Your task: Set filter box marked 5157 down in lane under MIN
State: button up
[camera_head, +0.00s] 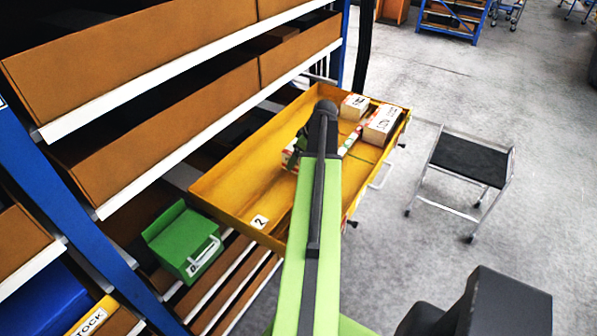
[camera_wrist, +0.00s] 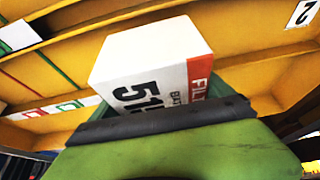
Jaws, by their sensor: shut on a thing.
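The filter box (camera_wrist: 150,50) is white with a red end band reading "FIL"; its black digits start "515" and the rest is cut off. My gripper (camera_wrist: 165,120) is shut on it. In the head view my gripper (camera_head: 301,146) is over the yellow drawer (camera_head: 232,190), mostly hidden by my arm, and only a small part of the box (camera_head: 289,157) shows. The drawer is pulled out, with red and green lines on its floor. No MIN mark is readable. I cannot tell whether the box touches the floor.
Two white boxes, one smaller (camera_head: 354,106) and one larger (camera_head: 383,125), stand at the drawer's right end. The end near label "2" (camera_head: 259,222) looks bare. A green bin (camera_head: 185,243) sits below left. A black-topped step stool (camera_head: 469,160) stands at right.

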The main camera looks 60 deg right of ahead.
jog(key=shift+w+a+f, duration=0.15)
jog(key=shift+a, duration=0.05)
notch_tip(320, 180, down, 4)
jog(key=b, duration=0.4)
jog(key=shift+f, duration=0.15)
jog(key=o, duration=1.4)
jog(key=shift+c, duration=0.2)
jog(key=p+v, duration=0.5)
jog(key=v, duration=0.1)
jog(key=p+v, duration=0.6)
jog(key=shift+w, duration=0.2)
jog(key=shift+s+r, duration=0.2)
jog(key=shift+r, duration=0.2)
jog(key=shift+f, duration=0.1)
